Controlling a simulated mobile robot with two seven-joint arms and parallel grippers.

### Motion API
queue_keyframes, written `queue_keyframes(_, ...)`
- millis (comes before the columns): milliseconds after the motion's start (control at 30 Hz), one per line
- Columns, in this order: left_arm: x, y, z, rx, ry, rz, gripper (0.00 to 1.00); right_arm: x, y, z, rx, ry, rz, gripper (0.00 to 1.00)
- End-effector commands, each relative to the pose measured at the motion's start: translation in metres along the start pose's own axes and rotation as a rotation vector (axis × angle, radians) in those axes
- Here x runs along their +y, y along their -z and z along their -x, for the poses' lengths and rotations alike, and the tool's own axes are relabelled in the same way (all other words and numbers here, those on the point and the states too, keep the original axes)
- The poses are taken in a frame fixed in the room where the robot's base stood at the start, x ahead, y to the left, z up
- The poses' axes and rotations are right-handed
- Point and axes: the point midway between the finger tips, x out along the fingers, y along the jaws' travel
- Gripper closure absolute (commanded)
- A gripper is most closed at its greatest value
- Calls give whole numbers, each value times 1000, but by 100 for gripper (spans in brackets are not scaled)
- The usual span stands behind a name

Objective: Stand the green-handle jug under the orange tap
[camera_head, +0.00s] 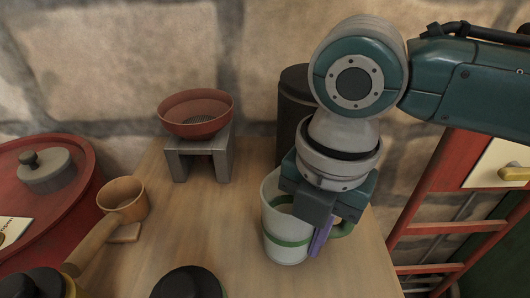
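The green-handle jug (284,246) stands upright on the wooden table, right of the middle. It is pale, with a green band low on its side and a green handle on its right. My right gripper (319,226) comes down from above over the jug's right rim and handle side. A dark finger and a purple piece show against the jug there. The gripper hides part of the rim and handle, and I cannot tell whether it is closed on them. No orange tap shows in this view. My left gripper is not in view.
A red bowl-shaped strainer (196,114) sits on a grey stand (222,160) at the back. A dark cylinder (293,112) stands behind my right arm. A wooden dipper (122,200) lies at left beside a red round piece (78,222). The table's middle (200,225) is clear.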

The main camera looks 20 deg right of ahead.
Motion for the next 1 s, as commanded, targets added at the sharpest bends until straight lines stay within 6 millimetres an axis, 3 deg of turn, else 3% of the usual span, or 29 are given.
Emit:
queue_keyframes(167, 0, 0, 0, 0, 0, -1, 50, 0, 0, 0, 0, 0, 0, 67)
queue_keyframes(467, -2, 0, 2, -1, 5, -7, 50, 1, 0, 5, -1, -1, 1, 67)
queue_keyframes(1000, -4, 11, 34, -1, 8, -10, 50, 1, 0, 110, -1, -2, 0, 67)
